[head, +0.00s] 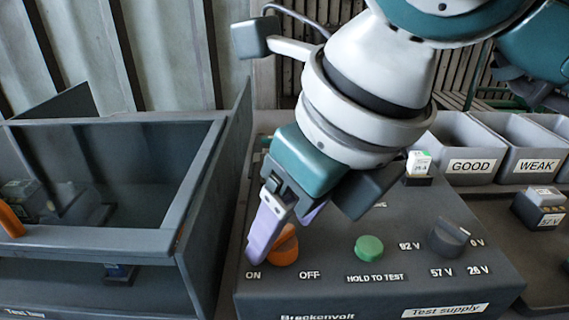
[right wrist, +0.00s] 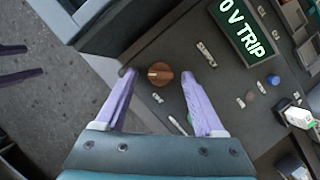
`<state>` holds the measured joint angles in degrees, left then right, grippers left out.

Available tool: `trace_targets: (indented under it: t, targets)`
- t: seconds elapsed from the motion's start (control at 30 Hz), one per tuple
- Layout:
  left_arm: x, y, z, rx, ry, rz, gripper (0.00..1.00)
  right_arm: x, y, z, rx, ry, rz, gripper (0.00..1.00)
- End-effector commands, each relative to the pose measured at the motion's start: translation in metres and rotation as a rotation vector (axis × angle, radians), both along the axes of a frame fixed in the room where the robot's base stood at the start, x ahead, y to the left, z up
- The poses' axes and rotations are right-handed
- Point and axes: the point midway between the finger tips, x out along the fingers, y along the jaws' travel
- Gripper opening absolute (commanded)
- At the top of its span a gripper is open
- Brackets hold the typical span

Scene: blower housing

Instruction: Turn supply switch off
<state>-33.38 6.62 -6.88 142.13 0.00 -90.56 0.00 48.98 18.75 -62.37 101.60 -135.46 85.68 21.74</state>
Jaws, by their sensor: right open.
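The orange supply switch knob (head: 284,247) sits on the grey test supply box (head: 330,285), above the ON and OFF labels. It also shows in the right wrist view (right wrist: 160,74), with a pale mark on its face; I cannot tell which label the mark points to. My right gripper (head: 283,240) is open at the knob. In the right wrist view (right wrist: 161,76) its lilac fingers stand apart, one on each side of the knob, with visible gaps. In the head view one finger hides the knob's left part. My left gripper is not in the head view.
A green button (head: 369,248) and a dark voltage knob (head: 449,238) lie to the right. A dark open-topped test bay (head: 120,240) stands left. GOOD (head: 470,166) and WEAK (head: 537,167) bins stand behind. In the wrist view, a display (right wrist: 245,25) reads "0 V TRIP".

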Motion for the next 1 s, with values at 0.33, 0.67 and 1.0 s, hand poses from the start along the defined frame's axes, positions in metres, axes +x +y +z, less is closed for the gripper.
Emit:
trace_targets:
  t: [0.33,0.67,1.0]
  targets:
    - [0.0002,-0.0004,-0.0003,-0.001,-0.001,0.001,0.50,0.0023,0.0025,-0.0090,0.000,0.000,0.001,0.70]
    - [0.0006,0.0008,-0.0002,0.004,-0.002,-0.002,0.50,0.0023,0.0024,-0.0086,0.000,0.000,0.001,0.38]
    - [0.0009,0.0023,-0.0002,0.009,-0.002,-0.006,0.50,0.0022,0.0024,-0.0084,0.000,0.000,0.001,0.00]
